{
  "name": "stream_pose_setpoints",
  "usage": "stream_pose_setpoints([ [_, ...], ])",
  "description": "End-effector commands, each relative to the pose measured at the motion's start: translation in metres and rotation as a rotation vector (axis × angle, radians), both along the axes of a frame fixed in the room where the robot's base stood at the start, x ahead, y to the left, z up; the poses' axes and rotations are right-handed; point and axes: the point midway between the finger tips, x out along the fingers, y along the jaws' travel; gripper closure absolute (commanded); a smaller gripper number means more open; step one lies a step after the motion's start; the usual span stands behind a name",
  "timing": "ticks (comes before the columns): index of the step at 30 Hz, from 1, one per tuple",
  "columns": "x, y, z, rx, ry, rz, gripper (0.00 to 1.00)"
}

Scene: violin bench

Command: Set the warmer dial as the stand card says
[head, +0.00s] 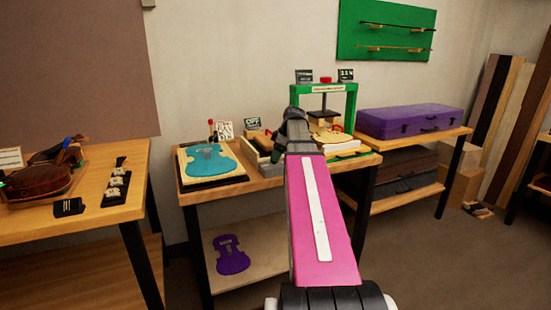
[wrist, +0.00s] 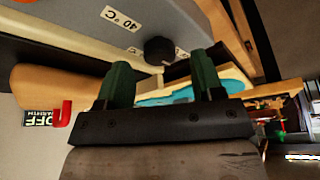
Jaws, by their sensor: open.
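In the wrist view the warmer's black round dial (wrist: 157,50) sits on a grey panel (wrist: 85,18) beside a white "40 °C" label (wrist: 121,19). My gripper (wrist: 162,60) is open. Its two green fingers stand apart, with the dial showing between and beyond their tips; I cannot tell whether they touch it. I see no clear pointer mark on the dial. A dark card with large "OFF" (wrist: 37,118) shows upside down at the left; a dark card (head: 252,122) also stands on the bench in the head view. There, my gripper (head: 292,122) hides the dial.
A teal violin plate (head: 207,160) lies on a board left of my arm. A green press (head: 352,105) with cards on top stands to the right, beside a purple case (head: 412,120). A violin (head: 40,180) lies on the left bench.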

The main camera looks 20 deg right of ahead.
Motion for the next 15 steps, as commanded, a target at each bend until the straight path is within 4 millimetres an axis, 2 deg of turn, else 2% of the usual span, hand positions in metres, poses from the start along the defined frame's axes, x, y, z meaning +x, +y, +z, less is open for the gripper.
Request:
stream_pose_setpoints([
  [6, 0.003, 0.005, -0.015, 0.0, 0.0, -0.001, 0.39],
  [15, 0.004, 0.006, -0.017, 0.0, 0.0, -0.001, 0.39],
])
